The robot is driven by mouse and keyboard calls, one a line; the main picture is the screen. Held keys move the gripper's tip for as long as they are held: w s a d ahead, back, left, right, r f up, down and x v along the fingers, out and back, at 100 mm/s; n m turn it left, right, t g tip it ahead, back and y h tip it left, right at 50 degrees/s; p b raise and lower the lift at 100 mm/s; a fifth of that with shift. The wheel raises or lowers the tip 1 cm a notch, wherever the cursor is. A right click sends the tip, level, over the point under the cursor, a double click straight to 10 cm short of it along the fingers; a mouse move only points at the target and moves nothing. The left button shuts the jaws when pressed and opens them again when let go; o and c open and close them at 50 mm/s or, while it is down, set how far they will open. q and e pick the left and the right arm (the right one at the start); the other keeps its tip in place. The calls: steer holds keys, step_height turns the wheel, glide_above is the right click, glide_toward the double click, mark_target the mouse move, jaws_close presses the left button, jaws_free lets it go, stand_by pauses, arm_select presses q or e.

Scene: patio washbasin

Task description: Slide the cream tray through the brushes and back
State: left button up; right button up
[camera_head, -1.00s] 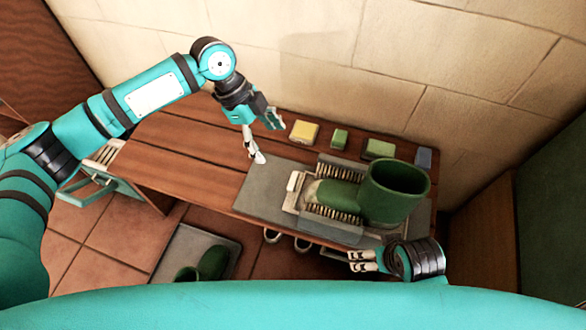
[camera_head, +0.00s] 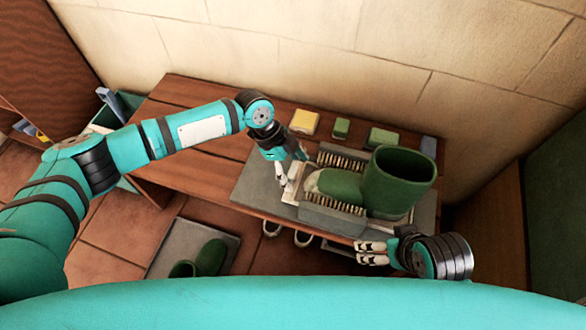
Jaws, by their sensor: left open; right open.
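The cream tray (camera_head: 291,191) lies on a grey mat on the wooden bench, its left end showing. A green boot (camera_head: 392,185) stands on it, toe to the left, hiding most of it. Two brushes flank the boot's foot: the far brush (camera_head: 343,161) and the near brush (camera_head: 333,205), each on a grey block. My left gripper (camera_head: 289,167) is open at the tray's left end; I cannot tell whether it touches. My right gripper (camera_head: 360,252) is open and empty, off the bench's front edge, below the boot.
A yellow sponge (camera_head: 304,122), green blocks (camera_head: 341,128) (camera_head: 382,138) and a grey-blue block (camera_head: 428,147) line the bench's back by the wall. The bench's left part lies beneath my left arm.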

mark_target(310, 177)
arm_select(q)
jaws_close()
steer(key=shift+s+d+p, duration=0.15)
steer(key=shift+s+d, duration=0.05)
steer(key=shift+d, duration=0.45)
steer(key=shift+s+d+p, duration=0.2)
steer(key=shift+s+d, duration=0.05)
steer(key=shift+d, duration=0.4)
steer(key=shift+s+d+p, duration=0.15)
steer(key=shift+s+d, duration=0.05)
steer(key=shift+d, duration=0.45)
jaws_free()
steer(key=shift+d, duration=0.1)
steer(key=v, duration=1.2)
